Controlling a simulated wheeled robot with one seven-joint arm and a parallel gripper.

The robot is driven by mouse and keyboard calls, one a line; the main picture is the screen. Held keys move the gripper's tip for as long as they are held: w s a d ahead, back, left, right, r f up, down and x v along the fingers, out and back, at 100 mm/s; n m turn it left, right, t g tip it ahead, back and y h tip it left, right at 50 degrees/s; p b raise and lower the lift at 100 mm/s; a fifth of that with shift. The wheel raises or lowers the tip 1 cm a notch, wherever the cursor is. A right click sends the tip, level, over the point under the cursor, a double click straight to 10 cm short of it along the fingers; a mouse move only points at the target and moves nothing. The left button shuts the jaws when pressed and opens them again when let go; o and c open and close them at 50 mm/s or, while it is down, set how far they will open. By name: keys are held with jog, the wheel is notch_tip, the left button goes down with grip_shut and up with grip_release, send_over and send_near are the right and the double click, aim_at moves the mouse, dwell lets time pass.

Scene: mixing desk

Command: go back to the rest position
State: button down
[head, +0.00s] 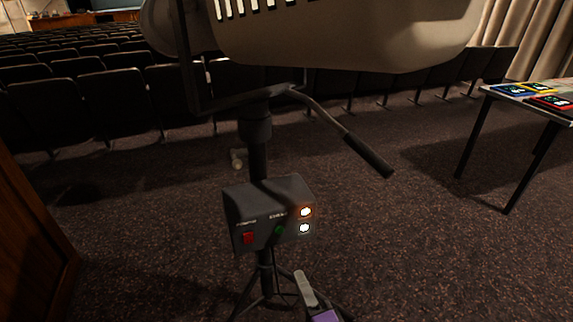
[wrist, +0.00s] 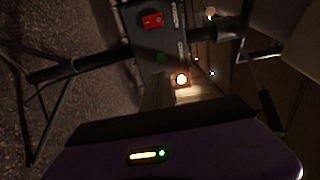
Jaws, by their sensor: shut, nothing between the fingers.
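My gripper (head: 301,276) is at the bottom centre of the head view, a pale shut finger pair on a purple body. It is empty, below the front of a dark control box (head: 270,212). In the wrist view the shut fingers (wrist: 158,92) point toward the control box (wrist: 150,30), seemingly apart from it; the exact gap is hard to tell.
The box sits on a black tripod (head: 258,150) under a large beige lamp housing (head: 340,35). A black pan handle (head: 367,155) sticks out right. A table (head: 505,91) with coloured devices stands right, a wooden panel (head: 30,240) left, seat rows (head: 110,100) behind.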

jog(key=s+d+r+n+g+h+p, duration=0.1)
jog(key=s+d+r+n+p, duration=0.2)
jog(key=s, duration=0.9)
jog(key=s+d+r+n+h+p, duration=0.2)
jog(key=s+d+r+n+p, duration=0.2)
jog(key=s, duration=0.9)
jog(key=s+d+r+n+g+h+p, duration=0.1)
jog(key=s+d+r+n+h+p, duration=0.1)
jog(key=s+d+r+n, duration=0.5)
jog(key=s+r+p, duration=0.1)
jog(key=s+r, duration=0.2)
jog(key=s, duration=0.2)
jog(key=shift+s+d+r+n+g, duration=0.15)
jog(key=shift+d+n+g, duration=0.15)
jog(key=shift+n, duration=0.1)
jog(key=shift+p, duration=0.3)
